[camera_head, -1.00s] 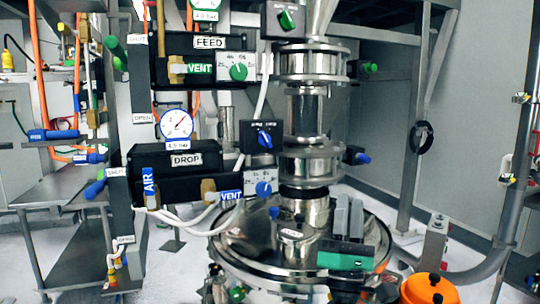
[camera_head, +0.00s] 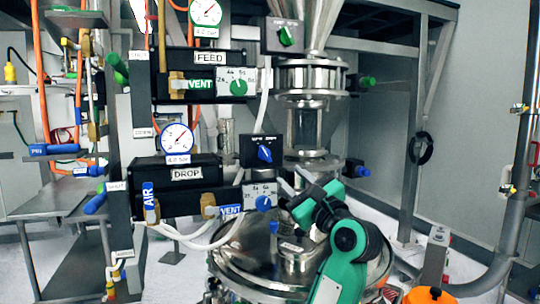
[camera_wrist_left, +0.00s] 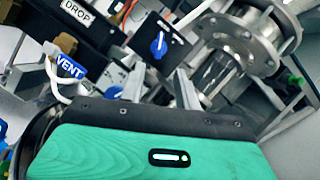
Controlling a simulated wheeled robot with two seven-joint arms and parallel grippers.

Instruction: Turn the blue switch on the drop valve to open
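The blue switch (camera_head: 265,153) is a small knob on a black box to the right of the DROP panel (camera_head: 187,174). Its pointer looks slanted, and the lettering above is too small to read. It also shows in the left wrist view (camera_wrist_left: 158,45), just beyond my fingertips. My left gripper (camera_head: 294,180) is below and right of the switch, apart from it. In the left wrist view its two grey fingers (camera_wrist_left: 159,78) stand apart with nothing between them. My right gripper is not in view.
A green switch (camera_head: 285,36) sits on a similar box above. A steel pipe column (camera_head: 304,128) stands right of the switch. A blue dial (camera_head: 263,203), VENT tag (camera_head: 230,212) and pale hoses lie below. A steel vessel lid (camera_head: 240,262) is underneath.

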